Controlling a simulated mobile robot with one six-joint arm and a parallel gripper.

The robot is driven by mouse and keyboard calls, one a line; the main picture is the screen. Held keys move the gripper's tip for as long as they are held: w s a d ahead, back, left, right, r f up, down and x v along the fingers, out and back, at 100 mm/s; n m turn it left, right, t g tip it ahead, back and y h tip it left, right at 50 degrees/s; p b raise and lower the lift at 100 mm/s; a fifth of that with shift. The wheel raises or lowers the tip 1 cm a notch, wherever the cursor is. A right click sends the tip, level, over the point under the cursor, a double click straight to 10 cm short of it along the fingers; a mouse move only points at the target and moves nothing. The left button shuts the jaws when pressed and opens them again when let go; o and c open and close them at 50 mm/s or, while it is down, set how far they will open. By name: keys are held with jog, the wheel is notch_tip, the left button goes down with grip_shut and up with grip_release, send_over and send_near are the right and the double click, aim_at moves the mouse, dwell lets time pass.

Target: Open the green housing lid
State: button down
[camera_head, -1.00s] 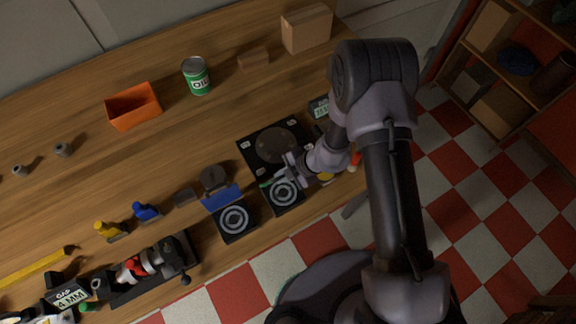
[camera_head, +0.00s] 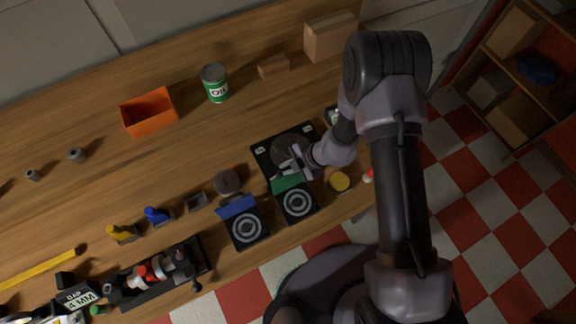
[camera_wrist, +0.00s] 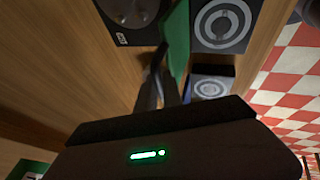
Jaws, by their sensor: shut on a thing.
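The green lid (camera_head: 287,182) stands raised along the back edge of its black housing (camera_head: 298,203), and the housing's grey ringed rotor face is uncovered. In the wrist view the green lid (camera_wrist: 178,40) shows nearly edge-on beside the black housing (camera_wrist: 222,22). My gripper (camera_head: 297,168) is at the lid's back side, shut on the lid. In the wrist view the fingers (camera_wrist: 163,80) reach to the lid; their exact contact is dark and partly hidden.
A similar housing with a raised blue lid (camera_head: 237,206) stands close on the left. A black plate with a round disc (camera_head: 270,152) lies just behind. A yellow round piece (camera_head: 339,182) is at the right. An orange bin (camera_head: 148,112) and an oil can (camera_head: 215,83) stand farther back.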

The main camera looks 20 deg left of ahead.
jog(key=c, duration=1.5)
grip_release()
jog(key=shift+r, duration=0.1)
jog(key=p+v, duration=0.2)
jog(key=v, duration=1.5)
jog(key=shift+r+p, duration=0.1)
jog(key=shift+p, duration=0.2)
jog(key=shift+w, duration=0.1)
